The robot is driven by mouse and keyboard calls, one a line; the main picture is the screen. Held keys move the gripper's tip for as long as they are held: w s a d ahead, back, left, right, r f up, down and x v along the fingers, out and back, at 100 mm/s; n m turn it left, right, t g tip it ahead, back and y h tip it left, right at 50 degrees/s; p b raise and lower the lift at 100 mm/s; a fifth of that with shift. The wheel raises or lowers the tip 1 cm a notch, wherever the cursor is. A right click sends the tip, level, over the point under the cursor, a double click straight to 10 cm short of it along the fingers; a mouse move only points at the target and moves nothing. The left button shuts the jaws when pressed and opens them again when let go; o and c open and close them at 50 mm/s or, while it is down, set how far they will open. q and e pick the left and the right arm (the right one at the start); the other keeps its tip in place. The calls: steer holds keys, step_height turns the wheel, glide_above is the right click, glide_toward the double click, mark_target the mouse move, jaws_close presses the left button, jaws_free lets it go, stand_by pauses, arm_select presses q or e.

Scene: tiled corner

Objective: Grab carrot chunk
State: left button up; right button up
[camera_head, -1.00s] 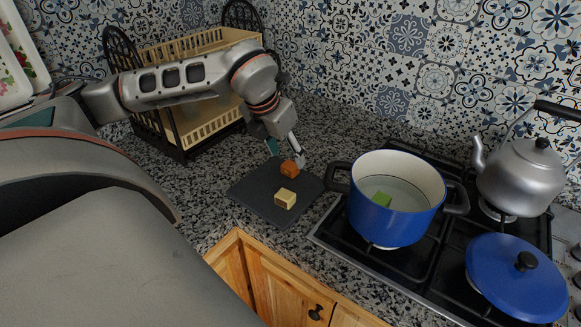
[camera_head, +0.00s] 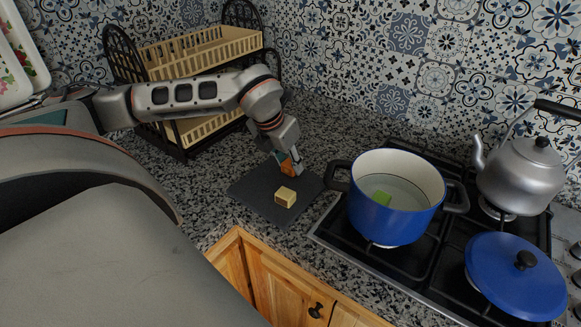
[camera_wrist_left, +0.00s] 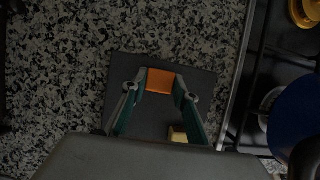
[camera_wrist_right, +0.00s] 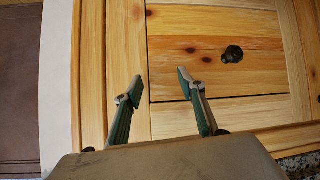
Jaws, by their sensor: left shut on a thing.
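The orange carrot chunk (camera_head: 286,168) is at the far side of the dark cutting board (camera_head: 262,210). My left gripper (camera_head: 289,164) is down over the board and shut on the chunk. In the left wrist view the carrot chunk (camera_wrist_left: 160,81) sits between the two fingertips. Whether it still touches the board I cannot tell. My right gripper (camera_wrist_right: 157,84) shows only in its own wrist view, with its fingers apart and nothing between them, in front of a wooden cabinet door.
A pale yellow chunk (camera_head: 285,197) lies on the board near the carrot. A blue pot (camera_head: 388,222) with a green piece in it stands on the stove to the right. A blue lid (camera_head: 500,285), a kettle (camera_head: 522,180) and a two-tier rack (camera_head: 190,55) are around.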

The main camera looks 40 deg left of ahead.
mark_target(289, 164)
arm_select(q)
steer(key=shift+r, duration=0.15)
steer(key=shift+r, duration=0.55)
step_height(289, 164, up, 19)
steer(key=p, duration=0.2)
steer(key=shift+f+p, duration=0.2)
steer(key=shift+p, duration=0.2)
